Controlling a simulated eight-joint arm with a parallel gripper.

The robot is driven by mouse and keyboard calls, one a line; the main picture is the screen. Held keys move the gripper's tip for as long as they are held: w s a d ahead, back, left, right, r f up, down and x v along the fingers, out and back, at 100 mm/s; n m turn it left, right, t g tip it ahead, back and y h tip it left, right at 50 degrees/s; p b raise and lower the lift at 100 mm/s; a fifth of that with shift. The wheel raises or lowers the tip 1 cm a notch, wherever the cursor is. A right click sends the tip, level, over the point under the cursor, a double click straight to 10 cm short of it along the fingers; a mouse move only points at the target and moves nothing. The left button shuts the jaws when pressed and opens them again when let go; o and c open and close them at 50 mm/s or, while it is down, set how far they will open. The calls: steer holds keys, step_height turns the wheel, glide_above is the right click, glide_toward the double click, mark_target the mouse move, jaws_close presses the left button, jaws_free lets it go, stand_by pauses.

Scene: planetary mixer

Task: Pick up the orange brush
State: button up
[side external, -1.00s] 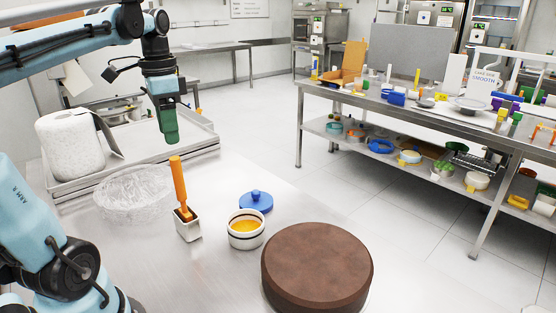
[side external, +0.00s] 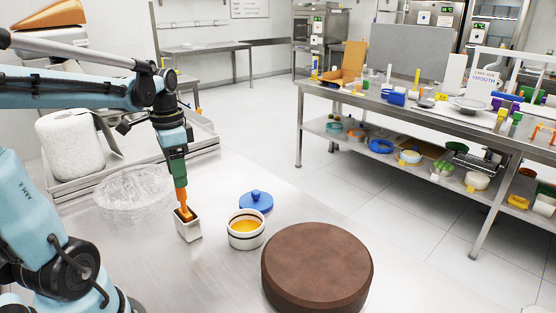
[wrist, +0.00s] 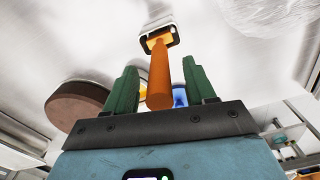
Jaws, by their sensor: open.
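The orange brush (side external: 182,199) stands upright, slightly tilted, in a small white rectangular holder (side external: 189,229) on the metal table. My gripper (side external: 178,178) is directly above the holder, pointing down, with its green fingers around the upper part of the brush handle. In the wrist view the brush handle (wrist: 159,80) runs between the two open green fingers, with visible room on both sides. The brush's lower end is inside the holder (wrist: 160,33).
A white bowl of orange-yellow contents (side external: 246,232) and a blue lid (side external: 257,201) are right of the holder. A large brown cake (side external: 316,265) stands at front right. A clear crumpled bowl (side external: 130,192) and paper roll (side external: 70,145) are left.

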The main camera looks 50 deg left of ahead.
steer(key=shift+f, duration=0.45)
steer(key=shift+c, duration=0.5)
jaws_close()
steer(key=shift+r, duration=0.1)
